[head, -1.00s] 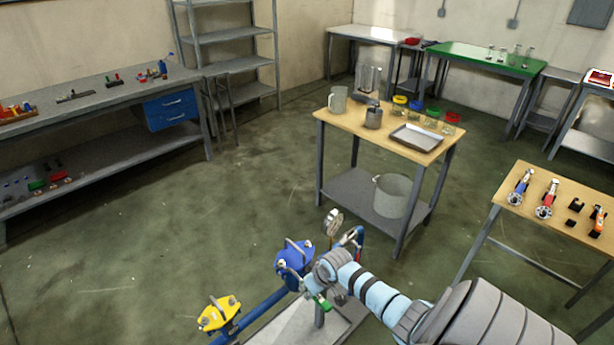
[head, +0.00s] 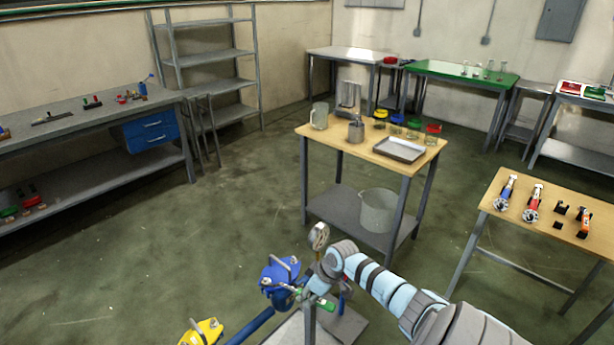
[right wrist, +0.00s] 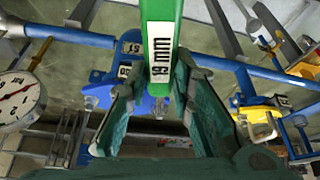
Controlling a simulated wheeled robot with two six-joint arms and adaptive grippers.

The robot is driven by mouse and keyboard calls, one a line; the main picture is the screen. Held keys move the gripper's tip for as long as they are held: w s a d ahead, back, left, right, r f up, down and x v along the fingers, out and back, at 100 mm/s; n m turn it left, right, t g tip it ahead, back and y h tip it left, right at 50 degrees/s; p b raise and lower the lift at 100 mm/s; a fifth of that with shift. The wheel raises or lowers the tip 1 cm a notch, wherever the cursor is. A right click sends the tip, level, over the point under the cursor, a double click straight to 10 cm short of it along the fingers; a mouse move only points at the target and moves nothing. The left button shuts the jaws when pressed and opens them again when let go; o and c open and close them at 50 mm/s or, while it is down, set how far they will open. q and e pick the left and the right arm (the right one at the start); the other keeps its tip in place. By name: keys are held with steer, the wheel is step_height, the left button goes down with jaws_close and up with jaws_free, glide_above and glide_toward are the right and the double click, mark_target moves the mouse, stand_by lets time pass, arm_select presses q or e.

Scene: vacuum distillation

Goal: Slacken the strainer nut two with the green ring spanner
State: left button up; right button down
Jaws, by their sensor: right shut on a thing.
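My right gripper (head: 312,287) is shut on the green ring spanner (head: 326,304), close to the right of a blue strainer (head: 281,275). In the right wrist view the spanner's green handle (right wrist: 160,35), marked "19 mm", lies between the fingers of my right gripper (right wrist: 160,85). The spanner's ring end is not clearly seen, so I cannot tell whether it is on a nut. The blue strainer (right wrist: 110,92) shows behind the fingers. A yellow strainer (head: 202,333) stands at lower left. I cannot tell which nut is number two. My left gripper is not in view.
A pressure gauge (head: 319,236) rises just behind my right gripper, and a blue pipe (head: 250,328) links the strainers. A wooden table (head: 345,143) with vessels stands beyond. Another table (head: 505,230) at the right holds several tools. Floor to the left is clear.

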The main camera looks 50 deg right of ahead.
steer(key=d+n+b, duration=0.1)
steer(key=b, duration=0.1)
steer(key=w+d+n+b, duration=0.1)
steer(key=d+b, duration=0.1)
steer(key=b, duration=0.1)
steer(key=shift+y, duration=0.4)
steer(key=shift+r, duration=0.1)
steer(key=shift+s+a+p, duration=0.15)
steer(key=shift+a+p, duration=0.2)
steer(key=shift+p, duration=0.25)
